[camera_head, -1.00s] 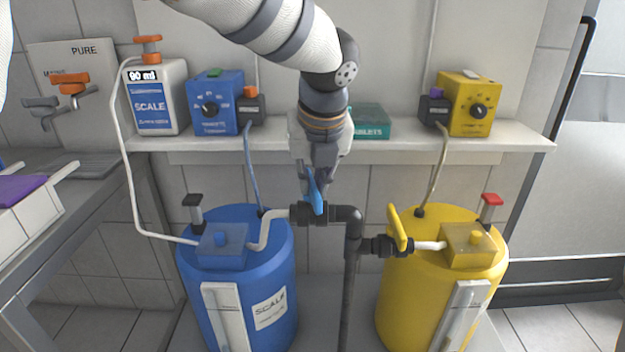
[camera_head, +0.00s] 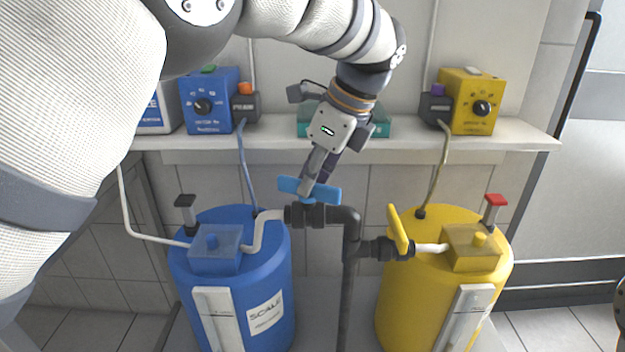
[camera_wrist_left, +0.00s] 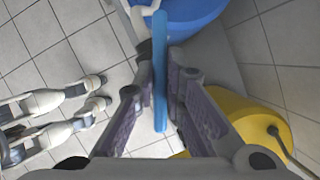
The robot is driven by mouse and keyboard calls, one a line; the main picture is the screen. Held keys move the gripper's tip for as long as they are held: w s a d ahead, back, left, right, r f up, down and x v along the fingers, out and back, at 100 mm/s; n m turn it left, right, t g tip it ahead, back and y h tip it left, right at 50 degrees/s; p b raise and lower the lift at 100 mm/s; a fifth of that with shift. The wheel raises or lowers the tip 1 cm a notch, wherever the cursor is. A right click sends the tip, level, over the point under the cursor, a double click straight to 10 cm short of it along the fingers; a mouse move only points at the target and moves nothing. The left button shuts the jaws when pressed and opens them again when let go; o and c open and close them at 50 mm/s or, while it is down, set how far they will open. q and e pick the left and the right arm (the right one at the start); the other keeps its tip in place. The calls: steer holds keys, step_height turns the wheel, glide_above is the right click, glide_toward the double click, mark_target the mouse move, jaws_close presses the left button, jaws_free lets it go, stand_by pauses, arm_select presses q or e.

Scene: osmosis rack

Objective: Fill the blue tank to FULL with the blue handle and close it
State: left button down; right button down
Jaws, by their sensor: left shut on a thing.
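The blue handle (camera_head: 328,194) sits on the black valve in the pipe from the blue tank. It lies roughly along that horizontal pipe, tilted slightly. My left gripper (camera_head: 308,188) reaches down from above and is shut on the handle. In the left wrist view the handle (camera_wrist_left: 160,65) is a long blue bar between the purple-padded fingers (camera_wrist_left: 160,108). The blue tank (camera_head: 280,290) stands at the left below the shelf, with a white upright gauge strip (camera_head: 218,318) on its front. The gauge's reading is too small to tell. My right gripper is not in view.
The yellow tank (camera_head: 400,310) stands at the right, its yellow handle (camera_head: 398,230) close to the blue one. The shelf (camera_head: 420,140) behind carries a blue pump box (camera_head: 207,88), a yellow pump box (camera_head: 470,90) and a green box (camera_head: 383,118).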

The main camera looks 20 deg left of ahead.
arm_select(q)
steer(key=n, duration=0.1)
steer(key=n+g+b, duration=0.1)
steer(key=n, duration=0.1)
steer(key=shift+w+f+n, duration=0.15)
steer(key=shift+f+n, duration=0.05)
steer(key=shift+n, duration=0.1)
steer(key=shift+r+n+g+b, duration=0.1)
steer(key=shift+n+g+b, duration=0.3)
steer(key=shift+n, duration=0.1)
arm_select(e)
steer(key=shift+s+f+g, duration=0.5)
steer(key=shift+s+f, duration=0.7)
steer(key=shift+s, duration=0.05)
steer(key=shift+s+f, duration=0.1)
arm_select(q)
steer(key=c, duration=1.7)
jaws_free()
steer(key=shift+o, duration=0.2)
steer(key=shift+r, duration=0.1)
